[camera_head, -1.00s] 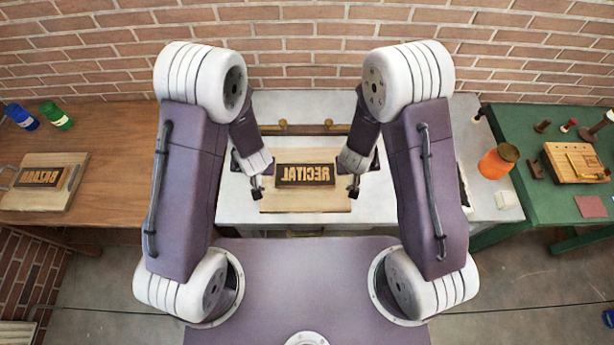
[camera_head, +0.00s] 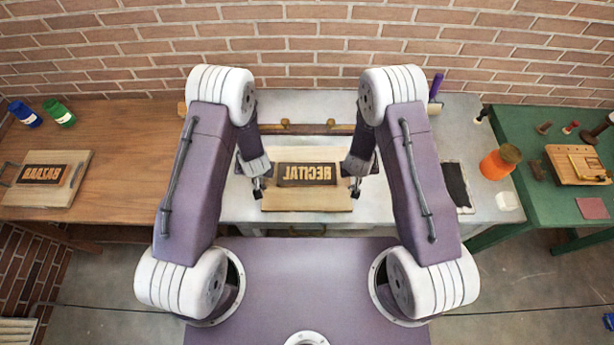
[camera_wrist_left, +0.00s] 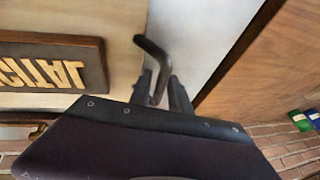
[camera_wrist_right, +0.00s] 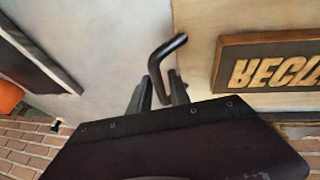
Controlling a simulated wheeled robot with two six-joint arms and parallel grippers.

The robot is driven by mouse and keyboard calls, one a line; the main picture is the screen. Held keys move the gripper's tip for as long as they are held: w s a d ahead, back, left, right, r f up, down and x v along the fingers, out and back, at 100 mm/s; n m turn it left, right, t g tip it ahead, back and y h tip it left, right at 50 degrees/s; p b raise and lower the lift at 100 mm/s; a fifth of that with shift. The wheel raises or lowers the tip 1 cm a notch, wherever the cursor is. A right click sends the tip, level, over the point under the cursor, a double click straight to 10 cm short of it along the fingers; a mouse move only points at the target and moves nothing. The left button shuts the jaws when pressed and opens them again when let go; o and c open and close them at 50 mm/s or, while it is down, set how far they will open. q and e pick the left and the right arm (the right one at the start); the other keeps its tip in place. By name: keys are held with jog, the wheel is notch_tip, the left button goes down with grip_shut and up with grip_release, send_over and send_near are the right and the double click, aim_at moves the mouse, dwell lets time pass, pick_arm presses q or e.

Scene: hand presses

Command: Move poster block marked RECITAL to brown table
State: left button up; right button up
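The poster block marked RECITAL (camera_head: 307,201) is a pale wooden board with a dark raised panel; its lettering reads mirrored. It lies on the grey-white table in front of me. Dark bent handles stand at its left and right ends; the left wrist view shows one handle (camera_wrist_left: 152,48) and the right wrist view the other (camera_wrist_right: 166,48). My left gripper (camera_head: 258,192) is at the left handle, its fingers apart on either side of it. My right gripper (camera_head: 355,190) is likewise open around the right handle. The brown table (camera_head: 118,140) is at the left.
Another block marked BAZAAR (camera_head: 62,192) lies on the brown table's left part, with blue (camera_head: 24,114) and green (camera_head: 58,113) jars behind. The brown table's middle and right are clear. An orange jar (camera_head: 500,161) stands right, near the green table (camera_head: 540,205). A brick wall is behind.

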pick_arm(q)
grip_shut()
pick_arm(e)
grip_shut()
jog(key=shift+r, duration=0.1)
dwell(0.9)
